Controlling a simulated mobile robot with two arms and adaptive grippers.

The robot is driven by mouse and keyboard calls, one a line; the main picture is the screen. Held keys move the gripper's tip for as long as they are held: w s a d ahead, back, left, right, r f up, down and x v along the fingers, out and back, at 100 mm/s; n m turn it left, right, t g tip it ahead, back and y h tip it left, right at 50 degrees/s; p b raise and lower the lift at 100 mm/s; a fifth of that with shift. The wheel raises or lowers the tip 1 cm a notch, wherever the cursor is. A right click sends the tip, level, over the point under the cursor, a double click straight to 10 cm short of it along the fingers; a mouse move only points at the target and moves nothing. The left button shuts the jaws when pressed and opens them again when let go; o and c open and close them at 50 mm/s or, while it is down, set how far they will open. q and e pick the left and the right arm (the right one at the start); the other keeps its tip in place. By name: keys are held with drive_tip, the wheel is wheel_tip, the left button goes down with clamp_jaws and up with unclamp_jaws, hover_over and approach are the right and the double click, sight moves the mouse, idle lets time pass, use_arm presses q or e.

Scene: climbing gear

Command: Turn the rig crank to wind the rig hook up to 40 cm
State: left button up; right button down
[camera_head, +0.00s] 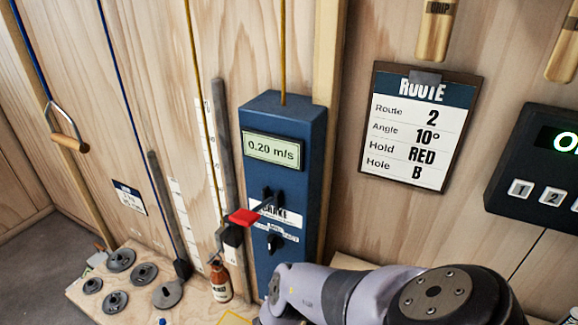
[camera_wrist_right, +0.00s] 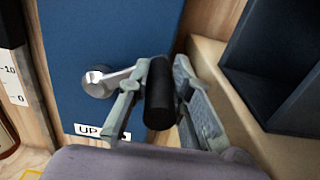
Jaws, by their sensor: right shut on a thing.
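In the right wrist view, the rig crank has a black cylindrical handle (camera_wrist_right: 159,95) on a silver arm (camera_wrist_right: 112,80), joined to a round hub on the blue box. My right gripper (camera_wrist_right: 157,88) is shut around the handle, with one finger on each side. In the head view my right arm comes in from the bottom and hides the crank and gripper. A grey hook-like piece (camera_head: 219,238) near the lower end of a yellow rope, beside a scale strip, may be the rig hook; it is too small to be sure. My left gripper is out of view.
The blue rig box (camera_head: 285,180) has a 0.20 m/s display (camera_head: 273,149) and a red-tipped lever (camera_head: 243,217). A bottle (camera_head: 220,283) and several grey weights (camera_head: 121,260) are below left. In the right wrist view, a dark blue bin (camera_wrist_right: 275,85) is close right of the gripper.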

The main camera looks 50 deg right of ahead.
drive_tip(key=shift+f, duration=0.1)
drive_tip(key=shift+s+f+b, duration=0.3)
drive_tip(key=shift+s+f, duration=0.05)
drive_tip(key=shift+f, duration=0.1)
drive_tip(key=c, duration=1.4)
unclamp_jaws()
drive_tip(key=shift+d, duration=0.1)
drive_tip(key=shift+c, duration=0.2)
drive_tip(key=shift+w, duration=0.1)
drive_tip(key=v, duration=0.7)
drive_tip(key=shift+a, duration=0.3)
drive_tip(key=shift+r, duration=0.1)
